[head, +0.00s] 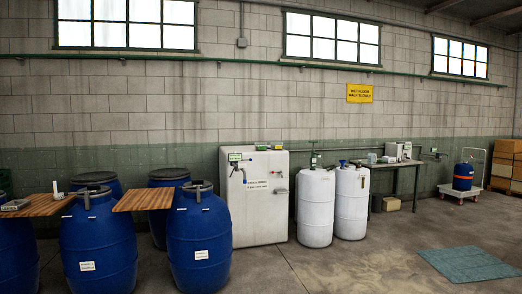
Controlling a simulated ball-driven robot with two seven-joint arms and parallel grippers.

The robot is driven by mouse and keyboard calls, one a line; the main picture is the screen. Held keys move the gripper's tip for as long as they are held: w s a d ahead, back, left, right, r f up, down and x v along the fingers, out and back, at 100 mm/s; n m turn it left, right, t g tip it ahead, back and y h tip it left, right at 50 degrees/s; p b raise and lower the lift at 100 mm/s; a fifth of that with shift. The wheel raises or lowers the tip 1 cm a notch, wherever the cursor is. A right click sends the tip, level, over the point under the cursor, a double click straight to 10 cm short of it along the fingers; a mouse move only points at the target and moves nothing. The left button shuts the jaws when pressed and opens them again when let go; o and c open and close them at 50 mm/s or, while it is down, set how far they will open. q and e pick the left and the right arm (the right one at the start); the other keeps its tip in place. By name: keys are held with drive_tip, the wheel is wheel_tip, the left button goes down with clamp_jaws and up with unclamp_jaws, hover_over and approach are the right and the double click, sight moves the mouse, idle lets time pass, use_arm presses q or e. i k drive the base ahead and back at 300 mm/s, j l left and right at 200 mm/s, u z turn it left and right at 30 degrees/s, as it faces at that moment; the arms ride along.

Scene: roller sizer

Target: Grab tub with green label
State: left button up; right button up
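I cannot make out a tub with a green label for certain. Small pale containers (388,159) sit on the long table (412,165) against the back wall, too small to read. A small green-faced item (235,157) is at the top of the white cabinet (252,212), and another green patch (316,159) shows above the left white drum (316,207). Neither is clearly a tub. Neither of my grippers is in view.
Several large blue barrels (198,238) stand at left, with wooden boards (147,197) among them. A second white drum (351,203), a cart with a blue drum (463,176), and cardboard boxes (507,165) are at right. A teal mat (469,264) lies on open concrete floor (370,265).

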sight(259, 146)
drive_tip(key=i+z, duration=0.15)
drive_tip(key=i, duration=1.7)
drive_tip(key=i+l+z, duration=0.15)
drive_tip(key=i, duration=0.6)
drive_tip(key=i+z, duration=0.2)
drive_tip(key=i, duration=0.5)
drive_tip(key=i+j+z, duration=0.15)
drive_tip(key=i, duration=0.6)
drive_tip(key=i+j+z, duration=0.15)
drive_tip(key=i, duration=0.55)
